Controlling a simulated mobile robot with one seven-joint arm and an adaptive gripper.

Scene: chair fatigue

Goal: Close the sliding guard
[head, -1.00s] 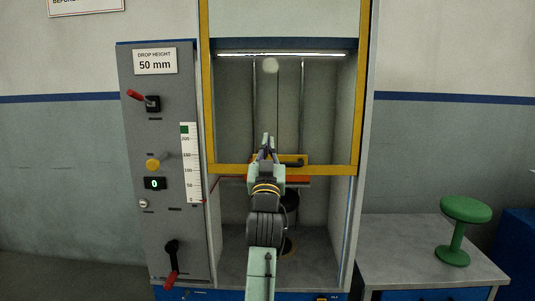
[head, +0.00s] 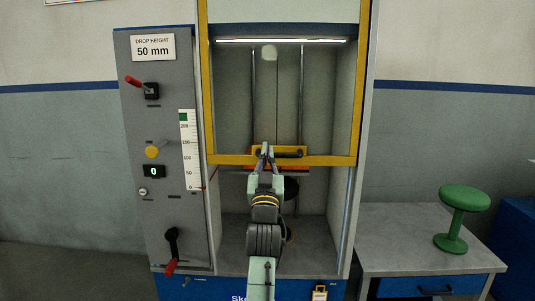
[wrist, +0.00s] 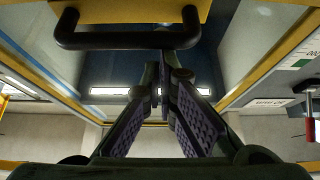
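The sliding guard (head: 233,159) is a yellow-framed panel in front of the test chamber, seen in the head view. It is raised, its bottom bar about halfway up, with the lower chamber uncovered. A black bar handle (head: 290,154) is on its bottom bar; the handle also shows at the top of the wrist view (wrist: 110,41). My gripper (head: 266,147) is at the handle's left part in the head view. In the wrist view its fingers (wrist: 164,72) converge to close tips near the handle's right end. They look shut with nothing gripped; contact with the handle is unclear.
A grey control panel (head: 170,215) with red levers, a yellow knob and a scale stands left of the chamber. A green stool-shaped object (head: 463,199) stands on the grey bench (head: 395,235) at right. The lower chamber opening holds a dark part behind my arm.

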